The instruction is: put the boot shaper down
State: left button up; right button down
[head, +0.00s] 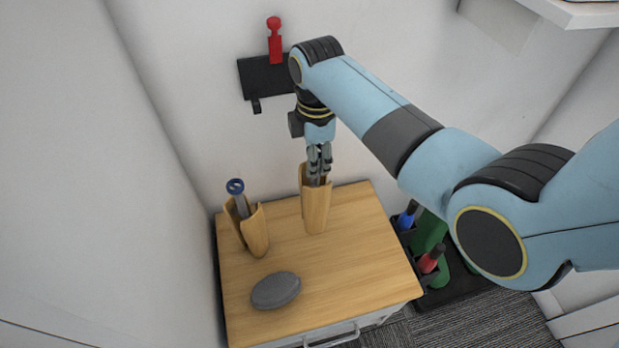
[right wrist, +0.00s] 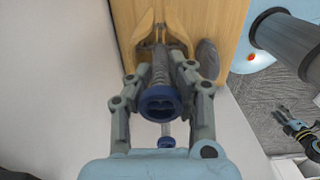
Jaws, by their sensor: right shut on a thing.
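The boot shaper (head: 316,212) is a light wooden split form with a grey threaded shaft and a blue end knob, which shows in the right wrist view (right wrist: 160,103). My right gripper (head: 318,168) is shut on its shaft from above, one finger on each side. The form hangs upright over the back of the wooden cabinet top (head: 345,265). I cannot tell whether its lower end touches the top. A second, similar shaper (head: 252,232) with a blue ring end stands slightly tilted to the left.
A dark grey oval object (head: 276,290) lies near the front left of the cabinet top. A black wall holder (head: 262,76) with a red item (head: 274,42) is behind my arm. A dark caddy with bottles (head: 428,262) stands right of the cabinet. The top's right part is clear.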

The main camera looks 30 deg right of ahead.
aim_at(310, 179)
jog(key=shift+a+f, duration=0.45)
jog(key=shift+a, duration=0.2)
jog(key=shift+s+f+b, duration=0.1)
jog(key=shift+f+b, duration=0.4)
jog(key=shift+f, duration=1.6)
jog(key=c, duration=1.2)
grip_release()
notch_tip(310, 179, up, 12)
jog(key=p, duration=0.2)
jog(key=shift+p, duration=0.3)
